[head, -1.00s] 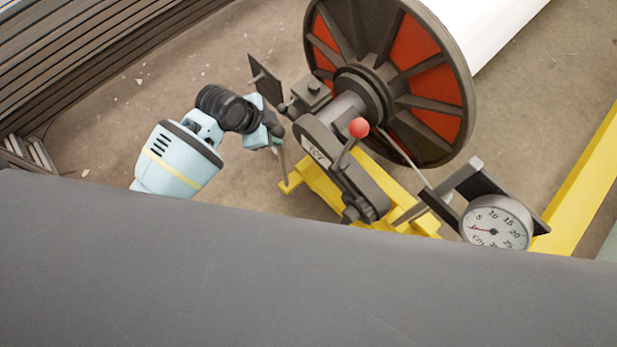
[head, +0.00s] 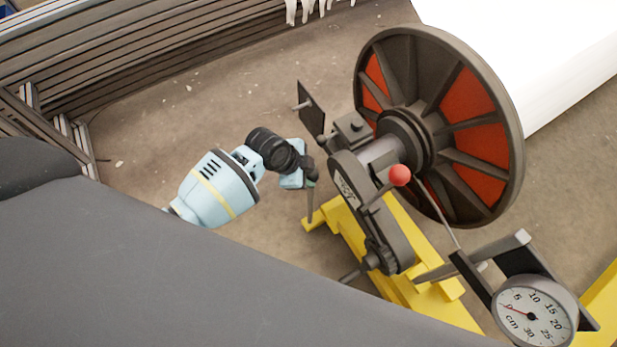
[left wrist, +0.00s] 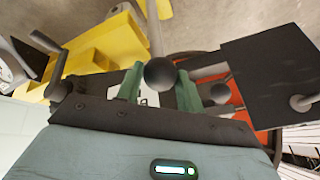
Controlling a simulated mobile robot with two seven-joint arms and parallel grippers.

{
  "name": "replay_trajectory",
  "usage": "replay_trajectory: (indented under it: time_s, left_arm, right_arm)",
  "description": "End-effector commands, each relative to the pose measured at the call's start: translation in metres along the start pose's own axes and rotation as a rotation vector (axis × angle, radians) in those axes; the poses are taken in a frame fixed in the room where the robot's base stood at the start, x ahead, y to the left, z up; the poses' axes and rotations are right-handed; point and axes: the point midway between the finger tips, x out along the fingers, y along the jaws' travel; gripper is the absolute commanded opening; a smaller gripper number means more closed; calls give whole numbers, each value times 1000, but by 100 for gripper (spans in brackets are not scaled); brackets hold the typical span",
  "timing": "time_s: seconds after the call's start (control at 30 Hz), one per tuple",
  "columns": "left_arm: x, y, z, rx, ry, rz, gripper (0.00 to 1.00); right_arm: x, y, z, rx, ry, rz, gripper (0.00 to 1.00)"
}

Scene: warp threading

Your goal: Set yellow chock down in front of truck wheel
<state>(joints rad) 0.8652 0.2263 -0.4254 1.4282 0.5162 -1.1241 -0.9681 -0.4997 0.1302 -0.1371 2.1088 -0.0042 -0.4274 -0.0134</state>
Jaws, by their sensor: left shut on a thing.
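In the head view the rod (head: 309,205) runs down to a yellow piece (head: 314,226) near the floor. I cannot tell whether that piece is the chock or part of the frame. No truck wheel is clearly visible. My right gripper is not in view.
The big roll's dark flange with red panels (head: 470,130) stands close to my gripper. A red-knobbed lever (head: 399,174), a dark plate (head: 311,110) and a cm dial (head: 535,315) stick out nearby. Open floor (head: 200,110) lies to the left, before slatted metal beams (head: 150,55).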

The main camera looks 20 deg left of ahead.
Motion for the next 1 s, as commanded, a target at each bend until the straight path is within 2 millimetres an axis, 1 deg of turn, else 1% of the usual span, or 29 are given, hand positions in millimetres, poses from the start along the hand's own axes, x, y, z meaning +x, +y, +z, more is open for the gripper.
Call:
replay_trajectory:
  time_s: [0.1, 0.2, 0.3, 0.47, 0.5, 0.6, 0.63, 0.9, 1.0]
  left_arm:
    - [14, 3, 5, -1, 3, -1, 0]
    - [25, 5, 10, -2, 4, -2, 0]
    - [27, 5, 11, 0, 5, -4, 0]
    - [26, 5, 11, 1, 5, -5, 0]
    - [28, 7, 13, 0, -1, 0, 42]
    - [28, 7, 13, 0, -1, 1, 56]
    - [28, 7, 13, 0, -1, 1, 59]
    - [27, 7, 13, 0, -1, 1, 59]
    - [22, 6, 13, 0, -1, 0, 59]
  right_arm:
    - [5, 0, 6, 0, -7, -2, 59]
    - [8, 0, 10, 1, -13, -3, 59]
    - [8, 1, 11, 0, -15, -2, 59]
    - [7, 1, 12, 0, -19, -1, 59]
    - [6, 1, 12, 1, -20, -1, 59]
    - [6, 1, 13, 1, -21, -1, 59]
    - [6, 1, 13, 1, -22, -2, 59]
    - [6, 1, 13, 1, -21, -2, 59]
    - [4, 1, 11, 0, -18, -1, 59]
